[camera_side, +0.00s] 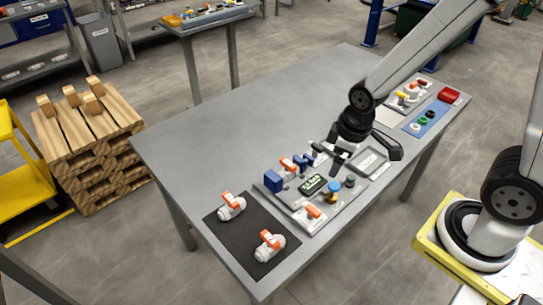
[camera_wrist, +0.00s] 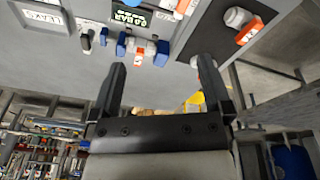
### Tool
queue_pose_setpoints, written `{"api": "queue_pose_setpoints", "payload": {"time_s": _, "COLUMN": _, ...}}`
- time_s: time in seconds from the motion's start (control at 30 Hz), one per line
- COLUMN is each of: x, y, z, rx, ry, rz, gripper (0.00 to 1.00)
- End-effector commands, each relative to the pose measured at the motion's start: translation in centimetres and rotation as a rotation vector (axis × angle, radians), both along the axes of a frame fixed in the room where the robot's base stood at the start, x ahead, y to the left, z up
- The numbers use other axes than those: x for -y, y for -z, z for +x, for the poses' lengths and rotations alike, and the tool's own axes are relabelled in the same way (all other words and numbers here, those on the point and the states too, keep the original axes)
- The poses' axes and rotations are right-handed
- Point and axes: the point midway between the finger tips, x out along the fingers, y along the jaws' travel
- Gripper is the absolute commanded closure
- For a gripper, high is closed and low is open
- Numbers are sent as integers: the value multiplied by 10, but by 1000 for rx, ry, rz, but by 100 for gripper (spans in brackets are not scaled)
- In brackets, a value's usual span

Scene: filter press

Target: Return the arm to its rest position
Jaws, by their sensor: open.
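My gripper (camera_side: 366,158) is above the grey table, over the back right part of the filter press panel (camera_side: 344,200). In the wrist view its two dark fingers (camera_wrist: 168,88) stand wide apart with nothing between them. In the wrist view the display (camera_wrist: 130,18) and a valve with blue ends (camera_wrist: 143,48) show near the top. My gripper hides part of the panel's back edge.
A black mat (camera_side: 249,247) with two orange-handled white valves (camera_side: 231,206) lies at the table's near end. The table's left half (camera_side: 220,135) is clear.

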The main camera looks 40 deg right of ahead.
Motion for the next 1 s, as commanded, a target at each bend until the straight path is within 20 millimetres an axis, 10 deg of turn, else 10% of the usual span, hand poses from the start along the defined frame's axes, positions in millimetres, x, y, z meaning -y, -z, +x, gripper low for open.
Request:
{"api": "queue_pose_setpoints", "payload": {"time_s": 0.4, "x": 13, "y": -23, "z": -14, "rx": 57, "ry": 407, "rz": 74, "gripper": 0}}
{"api": "queue_pose_setpoints", "payload": {"time_s": 1.0, "x": 13, "y": -23, "z": -15, "rx": 59, "ry": 420, "rz": 78, "gripper": 0}}
